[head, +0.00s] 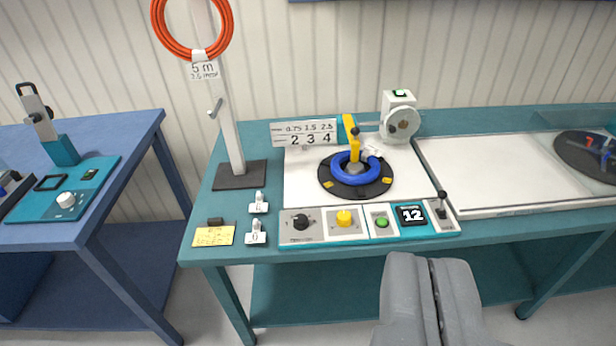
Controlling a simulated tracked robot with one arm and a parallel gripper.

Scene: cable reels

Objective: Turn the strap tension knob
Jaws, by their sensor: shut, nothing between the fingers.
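A black knob (302,222) sits at the left end of the control panel (368,236) on the front of the teal bench. A yellow round knob or button (344,218) is just right of it. A white knob (66,200) is on a teal device on the blue bench at far left. My gripper (428,262) is shut and empty at the bottom of the head view, in front of the panel's right part and apart from all the knobs.
The panel also has a green button (382,223), a display reading 12 (411,215) and a black lever (441,200). Behind it a blue cable coil (353,169) lies on a black turntable. A post (229,130) holding an orange coil (192,50) stands left. A gap separates the benches.

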